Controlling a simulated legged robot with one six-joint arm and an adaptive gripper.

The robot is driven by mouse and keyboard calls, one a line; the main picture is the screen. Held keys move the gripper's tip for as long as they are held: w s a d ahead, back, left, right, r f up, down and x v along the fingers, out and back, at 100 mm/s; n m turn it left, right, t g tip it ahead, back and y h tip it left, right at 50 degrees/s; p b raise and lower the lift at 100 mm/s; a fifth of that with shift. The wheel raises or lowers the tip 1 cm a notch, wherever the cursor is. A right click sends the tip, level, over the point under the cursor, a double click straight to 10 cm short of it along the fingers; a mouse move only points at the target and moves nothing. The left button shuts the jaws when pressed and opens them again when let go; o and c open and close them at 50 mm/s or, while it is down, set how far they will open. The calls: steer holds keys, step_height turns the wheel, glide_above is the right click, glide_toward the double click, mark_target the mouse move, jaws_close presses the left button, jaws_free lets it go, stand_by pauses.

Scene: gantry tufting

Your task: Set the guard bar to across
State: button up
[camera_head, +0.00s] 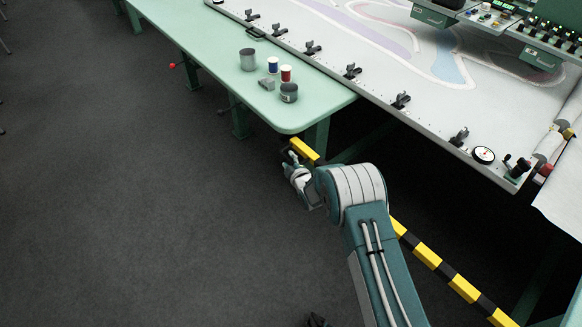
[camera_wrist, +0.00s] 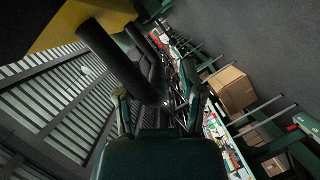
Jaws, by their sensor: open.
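The guard bar (camera_head: 428,257) is striped yellow and black. In the head view it runs from the lower right edge up and left, passes behind my arm, and shows its yellow far end (camera_head: 305,149) by the green table's rounded corner. My gripper (camera_head: 292,163) is beside that far end; whether it touches is hidden. In the wrist view my gripper (camera_wrist: 160,95) is open. A dark round rod (camera_wrist: 122,62) slants in from the upper left towards the fingers, with a yellow surface (camera_wrist: 65,25) behind it. I cannot tell whether the fingers surround the rod.
The green table (camera_head: 200,40) holds cans, spools and a small grey block near its corner. The pale frame bed (camera_head: 440,125) with black clamps lies at the right. Dark floor (camera_head: 130,210) is clear at the left. A cardboard box (camera_wrist: 232,90) shows in the wrist view.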

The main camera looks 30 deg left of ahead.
steer(key=v, duration=1.1)
steer(key=shift+s+f, duration=0.2)
steer(key=shift+s, duration=0.1)
steer(key=shift+a, duration=0.2)
